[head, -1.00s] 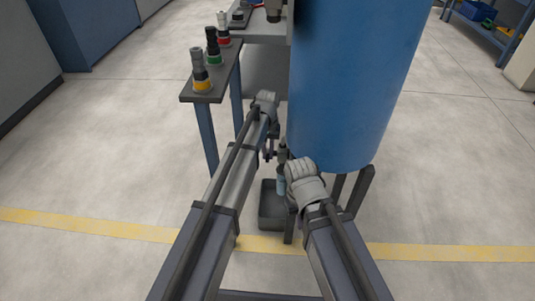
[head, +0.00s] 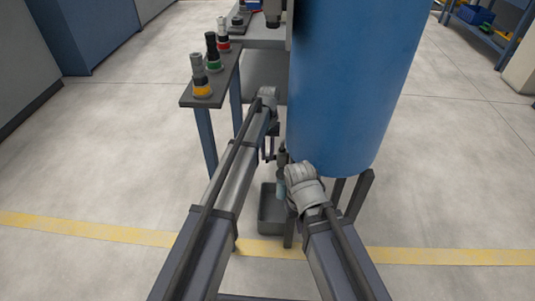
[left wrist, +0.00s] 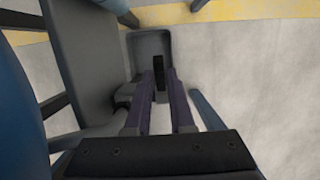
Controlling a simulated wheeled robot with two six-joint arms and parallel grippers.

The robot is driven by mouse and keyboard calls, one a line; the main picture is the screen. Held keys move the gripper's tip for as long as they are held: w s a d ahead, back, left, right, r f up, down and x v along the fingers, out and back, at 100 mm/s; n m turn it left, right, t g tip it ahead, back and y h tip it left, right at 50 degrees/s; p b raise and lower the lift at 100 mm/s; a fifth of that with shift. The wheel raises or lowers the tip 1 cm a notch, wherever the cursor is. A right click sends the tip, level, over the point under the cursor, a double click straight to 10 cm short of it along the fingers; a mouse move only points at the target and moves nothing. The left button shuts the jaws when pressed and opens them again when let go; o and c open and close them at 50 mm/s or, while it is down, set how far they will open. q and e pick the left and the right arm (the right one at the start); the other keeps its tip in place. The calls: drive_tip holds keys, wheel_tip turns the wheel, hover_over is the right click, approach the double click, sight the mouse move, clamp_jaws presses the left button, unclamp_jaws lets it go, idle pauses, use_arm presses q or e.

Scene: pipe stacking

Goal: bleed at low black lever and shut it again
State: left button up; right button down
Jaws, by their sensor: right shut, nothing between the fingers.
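A small black piece, which looks like the low black lever (left wrist: 158,68), shows between my left fingertips in the left wrist view. My left gripper (left wrist: 160,84) has its two fingers a little apart, one on each side of it; I cannot tell whether they touch it. In the head view my left gripper (head: 268,152) points down beside the lower edge of the blue tank (head: 350,90). My right gripper (head: 287,180) is shut and empty under the tank's edge, by a small pale blue part (head: 280,187). The valve body is mostly hidden.
A grey tray (head: 268,215) stands on the floor below the grippers; it also shows in the left wrist view (left wrist: 133,45). Dark tank legs (head: 357,192) stand at right. A narrow stand (head: 190,98) with several colour-ringed fittings is at left.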

sight(268, 157)
use_arm(q)
drive_tip(key=o, duration=0.3)
drive_tip(key=shift+o, duration=0.2)
drive_tip(key=p+v, duration=0.7)
drive_tip(key=v, duration=0.1)
drive_tip(key=shift+p, duration=0.3)
drive_tip(key=shift+f, duration=0.1)
